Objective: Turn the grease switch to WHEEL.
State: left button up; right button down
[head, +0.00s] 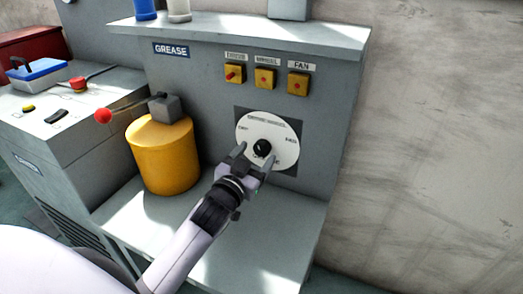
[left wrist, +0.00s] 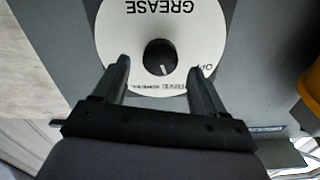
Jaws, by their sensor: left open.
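The grease switch is a white round dial (head: 281,130) with a black knob (head: 263,148) at its middle, on the grey cabinet front. In the left wrist view the dial (left wrist: 115,30) appears upside down and reads GREASE; the word WHEEL is not legible on it. A short white mark on the knob (left wrist: 160,55) points toward the small print at the picture's bottom, which is too small to read. My left gripper (head: 254,156) is open in front of the dial, its fingertips (left wrist: 159,66) spread either side of the knob, with gaps showing. My right gripper is not in view.
A yellow drum (head: 162,155) with a red-knobbed lever (head: 103,116) stands left of my arm.

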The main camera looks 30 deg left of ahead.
aim_at(261, 150)
pick_arm(q)
jog(key=shift+w+a, duration=0.1)
jog(key=shift+w, duration=1.75)
jog(key=c, duration=1)
